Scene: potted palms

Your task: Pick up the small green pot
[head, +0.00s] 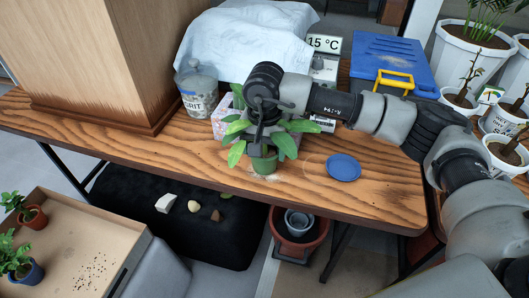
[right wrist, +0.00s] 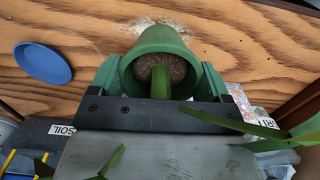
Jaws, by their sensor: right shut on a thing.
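The small green pot (head: 264,163) is near the front edge of the wooden table, with a leafy green plant (head: 286,143) in it. My right gripper (head: 262,138) reaches down over it from above, partly hidden by leaves. In the right wrist view the green pot (right wrist: 163,40) sits between the two fingers of my right gripper (right wrist: 160,78), which is shut on it. Dark soil and a green stem show inside its rim. I cannot tell whether its base touches the table. My left gripper is not in view.
A blue saucer (head: 343,167) lies right of the pot on the table (head: 390,195). A grit jar (head: 196,88), white cloth (head: 250,35) and blue toolbox (head: 393,60) stand behind. A large wooden box (head: 75,65) fills the left. Potted plants (head: 508,150) stand at right.

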